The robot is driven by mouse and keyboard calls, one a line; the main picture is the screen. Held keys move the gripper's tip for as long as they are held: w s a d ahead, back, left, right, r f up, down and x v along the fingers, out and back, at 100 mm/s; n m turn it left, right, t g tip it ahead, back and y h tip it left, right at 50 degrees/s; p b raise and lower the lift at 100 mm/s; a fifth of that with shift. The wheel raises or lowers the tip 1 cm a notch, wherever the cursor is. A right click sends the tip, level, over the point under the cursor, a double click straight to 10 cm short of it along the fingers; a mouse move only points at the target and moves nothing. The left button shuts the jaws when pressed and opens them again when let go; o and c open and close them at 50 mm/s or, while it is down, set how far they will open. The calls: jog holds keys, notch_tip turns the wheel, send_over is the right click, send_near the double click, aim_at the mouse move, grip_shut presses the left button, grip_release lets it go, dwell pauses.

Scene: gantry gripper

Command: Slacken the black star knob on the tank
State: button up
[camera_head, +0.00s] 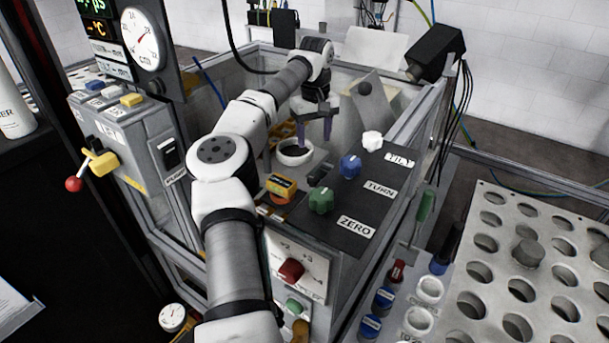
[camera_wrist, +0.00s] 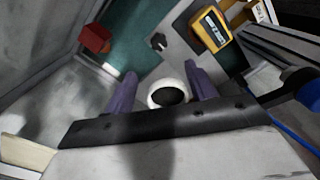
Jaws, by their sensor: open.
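My gripper (camera_head: 314,132) is open inside the clear-walled tank (camera_head: 215,130), its two purple fingers pointing down. In the wrist view the fingers of my gripper (camera_wrist: 164,84) stand apart on either side of a white round cup (camera_wrist: 168,96) with a dark inside; I cannot tell whether they touch it. The cup also shows in the head view (camera_head: 294,159), below the fingers. A small black lobed piece (camera_wrist: 158,42) sits on a grey strip beyond the cup in the wrist view. It may be the black star knob; I cannot tell for sure.
A panel right of the tank carries green (camera_head: 321,201), blue (camera_head: 350,166) and white (camera_head: 372,140) knobs. A yellow device (camera_head: 282,186) stands near the tank's front, close to my arm. A red block (camera_wrist: 95,40) lies at upper left in the wrist view.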

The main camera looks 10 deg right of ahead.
aim_at(314, 178)
notch_tip(314, 178, down, 14)
jog(key=p, duration=0.3)
jog(key=shift+d+r, duration=0.1)
jog(key=shift+r, duration=0.05)
jog(key=shift+c, duration=0.3)
jog(key=c, duration=0.9)
